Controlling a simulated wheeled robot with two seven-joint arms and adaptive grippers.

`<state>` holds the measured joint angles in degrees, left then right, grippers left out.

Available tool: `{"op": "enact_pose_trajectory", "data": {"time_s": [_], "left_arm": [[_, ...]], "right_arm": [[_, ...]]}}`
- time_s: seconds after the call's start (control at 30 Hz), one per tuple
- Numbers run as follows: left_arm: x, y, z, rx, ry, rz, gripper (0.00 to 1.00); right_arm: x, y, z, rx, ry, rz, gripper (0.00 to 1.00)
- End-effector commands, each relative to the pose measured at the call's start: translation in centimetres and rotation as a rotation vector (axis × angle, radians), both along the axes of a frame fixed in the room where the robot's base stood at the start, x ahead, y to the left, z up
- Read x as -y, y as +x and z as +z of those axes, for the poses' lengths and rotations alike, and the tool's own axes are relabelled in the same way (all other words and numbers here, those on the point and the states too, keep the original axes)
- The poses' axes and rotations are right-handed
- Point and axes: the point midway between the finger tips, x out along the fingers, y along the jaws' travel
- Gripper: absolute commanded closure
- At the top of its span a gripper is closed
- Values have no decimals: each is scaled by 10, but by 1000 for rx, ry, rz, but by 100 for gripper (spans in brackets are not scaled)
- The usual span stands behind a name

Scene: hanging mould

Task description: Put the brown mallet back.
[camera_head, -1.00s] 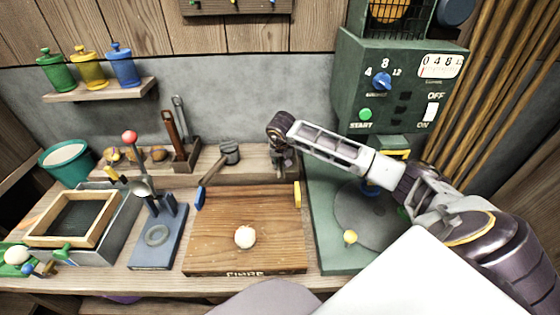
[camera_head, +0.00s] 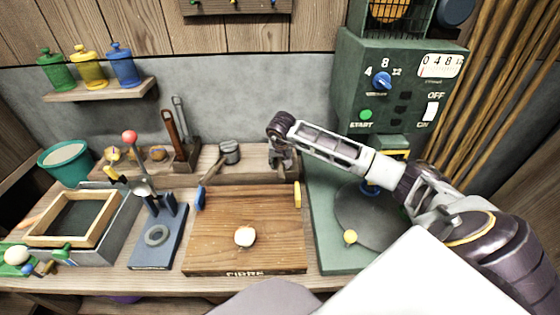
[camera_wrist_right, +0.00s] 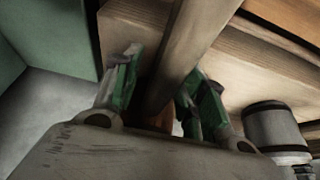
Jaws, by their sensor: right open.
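In the right wrist view a brown wooden shaft (camera_wrist_right: 190,45), which looks like the mallet's handle, runs between the two green-padded fingers of my right gripper (camera_wrist_right: 160,92). The fingers stand apart on either side of it. The shaft's far end is out of view. In the head view my right gripper (camera_head: 283,162) is low over the right end of the wooden ledge at the back of the bench, and the brown mallet cannot be made out there. A grey-headed mallet (camera_head: 229,152) leans on the ledge to its left; a grey cylinder also shows in the wrist view (camera_wrist_right: 272,128). My left gripper is not in view.
A wooden board (camera_head: 245,205) with a white lump (camera_head: 245,236) lies in front of the ledge. The green machine (camera_head: 400,90) stands to the right. A tool rack (camera_head: 186,155), a blue lever press (camera_head: 158,235) and a wooden frame (camera_head: 72,220) are left.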

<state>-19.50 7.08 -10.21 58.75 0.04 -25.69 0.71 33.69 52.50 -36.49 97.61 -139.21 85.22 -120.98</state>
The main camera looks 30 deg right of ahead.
Motion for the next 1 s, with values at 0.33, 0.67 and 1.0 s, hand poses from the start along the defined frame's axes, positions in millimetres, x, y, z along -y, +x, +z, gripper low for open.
{"op": "enact_pose_trajectory", "data": {"time_s": [0.33,0.67,1.0], "left_arm": [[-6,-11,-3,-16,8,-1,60],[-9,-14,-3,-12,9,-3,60],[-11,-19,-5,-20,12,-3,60]], "right_arm": [[-4,-6,22,3,-1,0,58],[-14,-22,66,2,-1,1,58],[-22,-36,105,1,-1,0,58]]}}
